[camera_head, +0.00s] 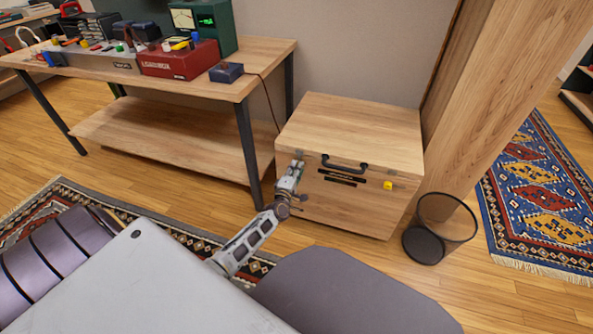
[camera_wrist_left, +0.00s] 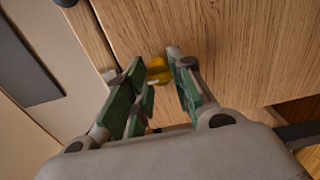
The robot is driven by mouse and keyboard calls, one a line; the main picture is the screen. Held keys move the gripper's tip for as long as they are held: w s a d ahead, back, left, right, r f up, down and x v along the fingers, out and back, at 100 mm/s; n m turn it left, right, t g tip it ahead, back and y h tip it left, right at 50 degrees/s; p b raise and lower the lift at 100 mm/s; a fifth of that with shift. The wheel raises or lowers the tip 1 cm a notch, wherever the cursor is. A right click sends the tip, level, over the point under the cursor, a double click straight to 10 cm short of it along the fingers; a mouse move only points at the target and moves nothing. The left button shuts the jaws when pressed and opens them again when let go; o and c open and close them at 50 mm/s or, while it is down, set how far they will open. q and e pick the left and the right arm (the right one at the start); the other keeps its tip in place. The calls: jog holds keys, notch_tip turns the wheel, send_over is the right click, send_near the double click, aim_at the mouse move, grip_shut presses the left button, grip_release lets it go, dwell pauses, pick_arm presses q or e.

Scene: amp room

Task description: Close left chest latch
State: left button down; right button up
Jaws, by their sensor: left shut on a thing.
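The wooden chest (camera_head: 352,130) stands on the floor with its lid down and a dark handle (camera_head: 345,164) on its front. My left gripper (camera_head: 294,172) reaches the left end of the chest front. In the left wrist view, the yellow left latch (camera_wrist_left: 158,70) sits between the fingertips of my left gripper (camera_wrist_left: 154,78), which is shut on it. The gripper hides the left latch in the head view. The yellow right latch (camera_head: 388,185) shows on the right of the chest front. My right gripper is out of view.
A wooden workbench (camera_head: 110,70) with boxes and instruments stands left of the chest, its dark leg (camera_head: 249,150) close to my left arm. A black mesh bin (camera_head: 440,230) stands at the chest's right front, near a wooden post (camera_head: 510,80). Patterned rugs (camera_head: 535,185) lie on the floor.

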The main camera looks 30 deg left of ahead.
pick_arm(q)
jog(key=c, duration=1.2)
grip_release()
jog(key=shift+o, duration=0.2)
jog(key=shift+s, duration=0.2)
jog(key=v, duration=1.1)
jog(key=shift+s, duration=0.3)
jog(key=shift+d, duration=0.15)
